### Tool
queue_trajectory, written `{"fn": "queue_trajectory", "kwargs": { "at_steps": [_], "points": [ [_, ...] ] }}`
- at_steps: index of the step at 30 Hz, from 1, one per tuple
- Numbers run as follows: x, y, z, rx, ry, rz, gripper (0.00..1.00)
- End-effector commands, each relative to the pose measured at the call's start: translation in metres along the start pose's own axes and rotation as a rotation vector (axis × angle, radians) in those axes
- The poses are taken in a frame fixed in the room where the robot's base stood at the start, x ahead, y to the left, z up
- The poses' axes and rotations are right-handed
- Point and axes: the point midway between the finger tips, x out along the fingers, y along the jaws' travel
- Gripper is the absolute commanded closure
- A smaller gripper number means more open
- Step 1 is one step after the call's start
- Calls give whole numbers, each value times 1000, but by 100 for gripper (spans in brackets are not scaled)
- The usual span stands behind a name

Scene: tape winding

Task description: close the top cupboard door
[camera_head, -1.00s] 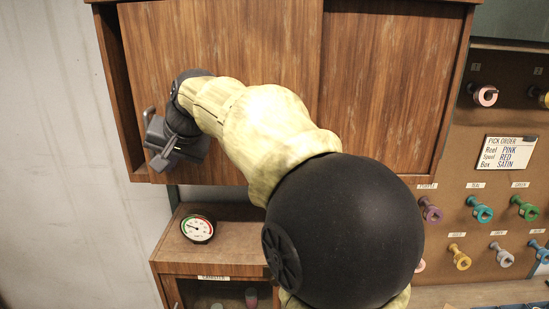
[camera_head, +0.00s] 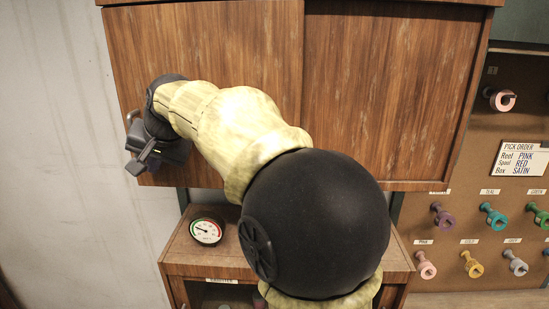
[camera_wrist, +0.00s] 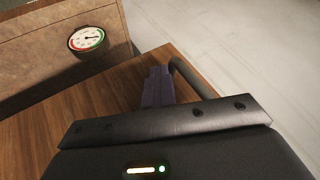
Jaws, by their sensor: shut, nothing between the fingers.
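The top cupboard (camera_head: 478,110) is brown wood with two sliding doors. Its left door (camera_head: 225,50) reaches the cupboard's left side, and no opening shows there. The right door (camera_head: 395,90) covers the right half. My gripper (camera_head: 138,162) is shut and empty at the lower left corner of the left door. In the wrist view my gripper (camera_wrist: 158,88) shows its dark fingers against brown wood. Whether the fingers touch the door I cannot tell. My arm hides part of the left door's lower edge.
A round gauge (camera_head: 206,231) stands on the lower cabinet (camera_head: 180,262) below. A pegboard with coloured spools and a pick order card (camera_head: 521,158) is at the right. The bare grey wall (camera_head: 60,150) is at the left.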

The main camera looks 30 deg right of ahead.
Motion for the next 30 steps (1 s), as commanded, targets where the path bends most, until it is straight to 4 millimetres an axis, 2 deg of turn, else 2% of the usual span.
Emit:
{"fn": "queue_trajectory", "kwargs": {
  "at_steps": [3, 7, 14, 24, 30],
  "points": [
    [0, -4, 1, -4, 0, -8, 100],
    [-1, 3, 2, -5, 0, -8, 100],
    [-7, 35, 2, -4, -1, -6, 100],
    [-77, 34, 1, -8, 1, -8, 100],
    [-104, 34, 1, -7, -3, -7, 100]
  ]
}}
